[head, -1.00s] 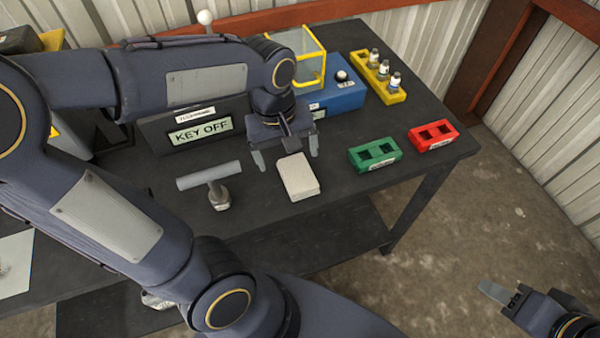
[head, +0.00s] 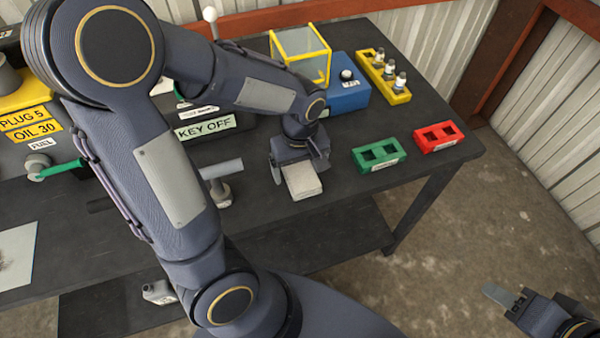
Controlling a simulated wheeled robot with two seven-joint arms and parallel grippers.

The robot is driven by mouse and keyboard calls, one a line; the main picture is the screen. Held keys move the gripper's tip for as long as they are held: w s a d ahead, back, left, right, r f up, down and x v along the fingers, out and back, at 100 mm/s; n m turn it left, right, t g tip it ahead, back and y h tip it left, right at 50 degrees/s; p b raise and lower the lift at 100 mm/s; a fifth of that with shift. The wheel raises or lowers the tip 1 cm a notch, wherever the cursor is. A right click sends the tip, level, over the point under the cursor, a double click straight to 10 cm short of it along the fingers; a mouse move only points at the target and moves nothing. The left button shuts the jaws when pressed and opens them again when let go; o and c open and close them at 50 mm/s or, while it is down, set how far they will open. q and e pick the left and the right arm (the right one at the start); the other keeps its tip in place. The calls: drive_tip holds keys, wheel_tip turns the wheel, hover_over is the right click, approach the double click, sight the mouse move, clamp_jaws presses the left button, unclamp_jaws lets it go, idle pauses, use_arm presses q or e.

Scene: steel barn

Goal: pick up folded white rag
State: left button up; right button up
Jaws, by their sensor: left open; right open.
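The folded white rag (head: 304,185) lies flat on the dark table, near its front edge. My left gripper (head: 299,174) is open, with its fingers on either side of the rag's far part. The gripper body hides the rag's far end. I cannot tell whether the fingers touch the rag or the table. My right gripper (head: 508,296) is open and empty, low at the right, away from the table and over the floor.
Left of the rag stands a grey T-handled tool (head: 221,190). To the right are a green block (head: 379,155) and a red block (head: 437,138) with sockets. Behind are a blue box (head: 348,97), a yellow-framed clear case (head: 300,54) and a yellow rack (head: 384,76) with small bottles.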

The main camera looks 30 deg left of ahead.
sight(300, 171)
use_arm(q)
drive_tip(key=c, duration=1.1)
drive_tip(key=shift+r, duration=0.1)
drive_tip(key=shift+r, duration=0.5)
wheel_tip(300, 171, up, 2)
drive_tip(key=shift+r, duration=0.25)
drive_tip(key=s+r, duration=0.3)
drive_tip(key=s, duration=0.1)
drive_tip(key=s+r, duration=0.3)
drive_tip(key=s, duration=0.2)
drive_tip(key=s+d+r, duration=0.1)
drive_tip(key=s+r, duration=0.2)
drive_tip(key=s, duration=0.2)
drive_tip(key=shift+r, duration=0.2)
